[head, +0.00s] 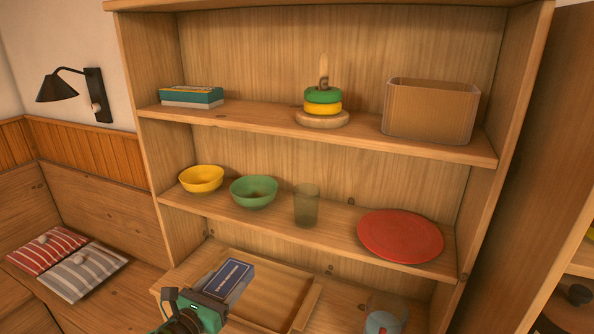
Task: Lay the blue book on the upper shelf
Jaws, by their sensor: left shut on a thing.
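The blue book (234,275), dark blue with a pale border, is at the bottom of the head view, in front of the lowest level of the wooden shelf unit. My left gripper (213,293) is shut on its near end, and its fingertips are partly hidden. The book appears over the left part of a wooden tray; I cannot tell whether it touches the tray. The upper shelf (255,118) holds a teal and white box at the left, a ring stacker in the middle and a bin at the right. My right gripper is not in view.
On the upper shelf, bare board lies between the teal box (191,96) and the ring stacker (322,100); the bin (430,112) stands right. The middle shelf holds a yellow bowl (201,180), green bowl (254,192), glass (306,206) and red plate (400,236). The tray (272,300) lies below.

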